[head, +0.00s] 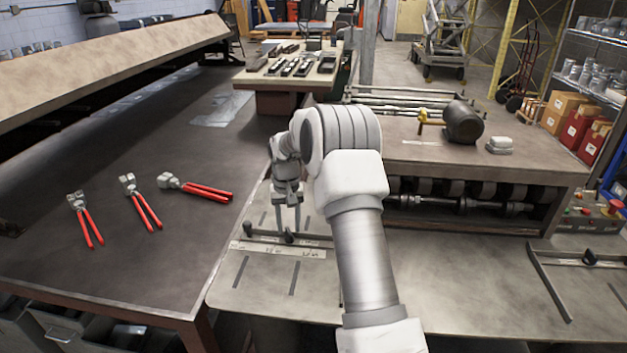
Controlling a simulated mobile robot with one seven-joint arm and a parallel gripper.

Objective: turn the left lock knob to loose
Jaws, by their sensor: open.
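The left lock knob (289,238) is a small dark knob on a dark bar, above a pale scale strip (272,249) on the near worktable. My gripper (288,226) points down directly over this knob, with its fingers open. The fingertips are very close to the knob; I cannot tell whether they touch it or stand around it. The knob's top and its lock setting cannot be made out. A similar dark knob (589,256) sits on a bar at the far right.
Red-handled hand tools (142,203) lie on the dark bench to the left. A roller machine (470,190) stands behind the worktable, with a dark cylinder (462,122) on top. My arm hides the middle of the worktable. The worktable surface (470,285) right of my arm is clear.

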